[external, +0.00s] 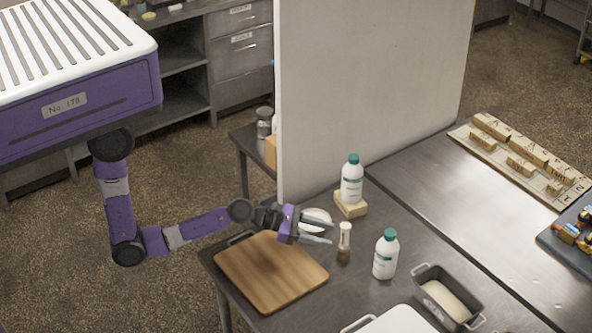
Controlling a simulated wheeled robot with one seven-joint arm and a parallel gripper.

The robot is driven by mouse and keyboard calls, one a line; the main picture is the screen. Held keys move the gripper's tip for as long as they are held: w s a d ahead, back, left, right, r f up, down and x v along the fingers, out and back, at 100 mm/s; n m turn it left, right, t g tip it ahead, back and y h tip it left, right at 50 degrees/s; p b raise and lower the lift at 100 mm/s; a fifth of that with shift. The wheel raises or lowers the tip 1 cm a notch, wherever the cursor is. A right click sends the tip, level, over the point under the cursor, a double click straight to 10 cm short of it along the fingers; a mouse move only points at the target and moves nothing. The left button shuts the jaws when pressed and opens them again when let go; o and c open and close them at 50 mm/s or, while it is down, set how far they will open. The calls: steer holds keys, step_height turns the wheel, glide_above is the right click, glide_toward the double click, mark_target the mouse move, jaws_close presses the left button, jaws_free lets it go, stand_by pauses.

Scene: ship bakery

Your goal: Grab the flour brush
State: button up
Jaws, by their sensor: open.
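The likely flour brush (344,243) is a small upright thing with a pale top and a brown lower part, on the metal table. My gripper (330,234) reaches in from the left above the table. Its two fingers are apart, with nothing seen between them. Their tips point right and end just left of the brush in the picture. I cannot tell their exact height or whether they touch it.
A wooden board (270,275) lies below my gripper. One green-capped bottle (385,257) stands right of the brush, another (352,181) on a pale block behind. A loaf tin (470,300) is at front right. A tall pale panel (365,80) rises behind.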

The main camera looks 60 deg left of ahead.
mark_target(344, 242)
steer(key=shift+w+d+r+n+g+h, duration=0.15)
steer(key=shift+w+d+r+g, duration=0.05)
steer(key=shift+d, duration=0.3)
steer(key=shift+w+d+r+n+g+h, duration=0.15)
steer(key=shift+d+g, duration=0.05)
steer(key=shift+d, duration=0.25)
steer(key=shift+w+d, duration=0.2)
steer(key=shift+d, duration=0.05)
steer(key=shift+x, duration=3.55)
steer(key=shift+w+a+f, duration=0.1)
steer(key=shift+a+f, duration=0.05)
jaws_close()
